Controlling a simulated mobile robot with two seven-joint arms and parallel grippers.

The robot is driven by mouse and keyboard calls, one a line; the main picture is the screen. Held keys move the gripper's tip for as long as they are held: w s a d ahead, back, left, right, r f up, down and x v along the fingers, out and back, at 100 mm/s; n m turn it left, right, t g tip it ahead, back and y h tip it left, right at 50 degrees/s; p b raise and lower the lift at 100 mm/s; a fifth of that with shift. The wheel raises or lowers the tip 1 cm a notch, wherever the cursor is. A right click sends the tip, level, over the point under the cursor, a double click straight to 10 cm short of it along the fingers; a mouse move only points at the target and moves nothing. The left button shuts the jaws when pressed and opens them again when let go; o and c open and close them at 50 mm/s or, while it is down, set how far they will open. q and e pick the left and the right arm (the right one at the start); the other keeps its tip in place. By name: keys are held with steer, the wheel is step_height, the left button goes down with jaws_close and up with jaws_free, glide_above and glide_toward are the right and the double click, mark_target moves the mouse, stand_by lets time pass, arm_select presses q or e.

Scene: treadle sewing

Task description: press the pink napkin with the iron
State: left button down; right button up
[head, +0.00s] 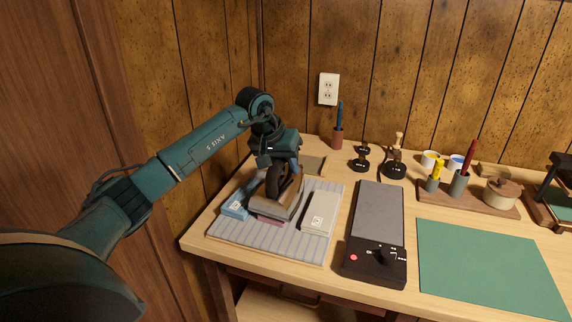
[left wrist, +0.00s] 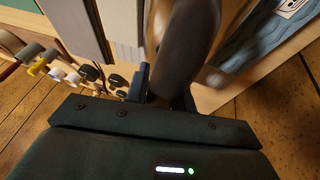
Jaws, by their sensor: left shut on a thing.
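My left gripper (head: 283,163) is shut on the dark curved handle of the iron (head: 282,182). The iron's handle also shows in the left wrist view (left wrist: 188,45). The iron's brown and grey body is over the pink napkin, on the grey striped pad. Only a thin pink edge of the napkin (head: 271,221) shows below the iron's front; the rest is hidden. The iron looks low on the napkin, but I cannot tell whether it touches it. My right gripper is not in view.
A blue folded cloth (head: 236,204) lies left of the iron, a pale labelled one (head: 318,214) right, both on the striped pad (head: 290,247). A black stand with a red light (head: 375,240) is right of the pad. A green mat (head: 485,265) lies further right, bare.

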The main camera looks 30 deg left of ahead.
arm_select(q)
steer(key=shift+f+b, duration=0.35)
steer(key=shift+f, duration=0.05)
stand_by(0.4)
steer(key=shift+s+f, duration=0.1)
steer(key=shift+f, duration=0.1)
stand_by(3.2)
steer(key=shift+r, duration=0.1)
stand_by(0.7)
steer(key=shift+r+p, duration=0.5)
steer(key=shift+r, duration=0.05)
steer(key=shift+r+p, duration=2.45)
steer(key=shift+r, duration=1.2)
steer(key=shift+w+f, duration=0.1)
steer(key=shift+w, duration=0.1)
